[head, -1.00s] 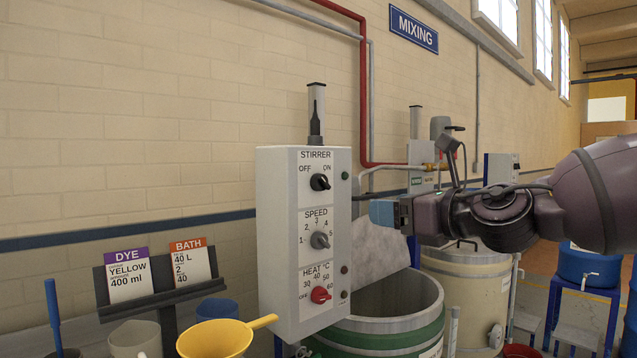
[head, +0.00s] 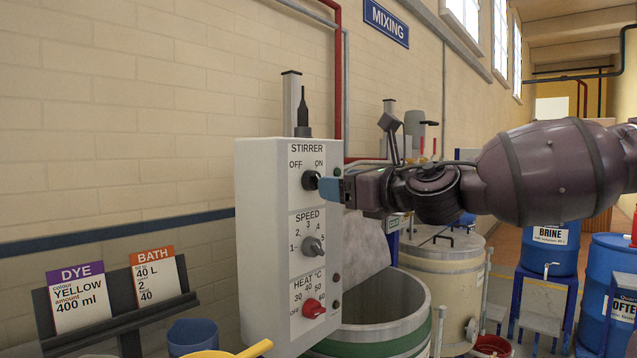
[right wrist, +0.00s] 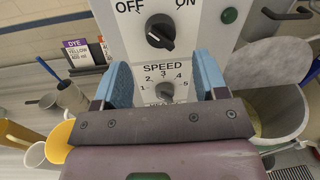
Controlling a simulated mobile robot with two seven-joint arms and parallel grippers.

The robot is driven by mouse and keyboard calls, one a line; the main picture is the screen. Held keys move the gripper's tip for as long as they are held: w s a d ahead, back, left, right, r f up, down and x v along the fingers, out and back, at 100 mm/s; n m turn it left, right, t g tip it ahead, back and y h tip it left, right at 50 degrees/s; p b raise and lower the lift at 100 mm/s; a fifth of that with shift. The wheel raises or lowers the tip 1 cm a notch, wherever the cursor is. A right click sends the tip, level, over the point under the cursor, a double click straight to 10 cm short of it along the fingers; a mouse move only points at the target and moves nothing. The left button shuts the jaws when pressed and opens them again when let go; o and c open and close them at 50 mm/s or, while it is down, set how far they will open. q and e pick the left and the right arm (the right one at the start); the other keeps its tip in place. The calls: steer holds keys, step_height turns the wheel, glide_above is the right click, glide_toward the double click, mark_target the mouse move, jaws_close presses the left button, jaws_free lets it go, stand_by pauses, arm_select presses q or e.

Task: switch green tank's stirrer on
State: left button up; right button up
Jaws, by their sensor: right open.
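The green-banded tank (head: 395,342) stands under a grey control box (head: 262,240). The box's black stirrer knob (head: 310,180), between OFF and ON labels, also shows in the right wrist view (right wrist: 160,31); I cannot tell surely which label its pointer faces. A dark green lamp (right wrist: 229,15) sits right of it. My right gripper (head: 330,190) reaches in from the right in front of the box. In the right wrist view its blue fingers (right wrist: 162,65) are apart and empty, with the knob ahead between and beyond their tips. My left gripper is not in view.
Below the stirrer knob are a grey speed knob (head: 313,247) and a red heat knob (head: 314,308). A sign stand (head: 118,318) with dye and bath cards is at left. A cream tank (head: 445,265) and blue drums (head: 612,280) stand at right.

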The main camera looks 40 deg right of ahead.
mark_target(314, 181)
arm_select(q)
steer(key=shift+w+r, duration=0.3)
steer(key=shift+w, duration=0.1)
arm_select(e)
steer(key=w, duration=0.6)
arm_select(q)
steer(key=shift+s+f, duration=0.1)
arm_select(e)
steer(key=shift+c, duration=0.6)
steer(key=c, duration=0.8)
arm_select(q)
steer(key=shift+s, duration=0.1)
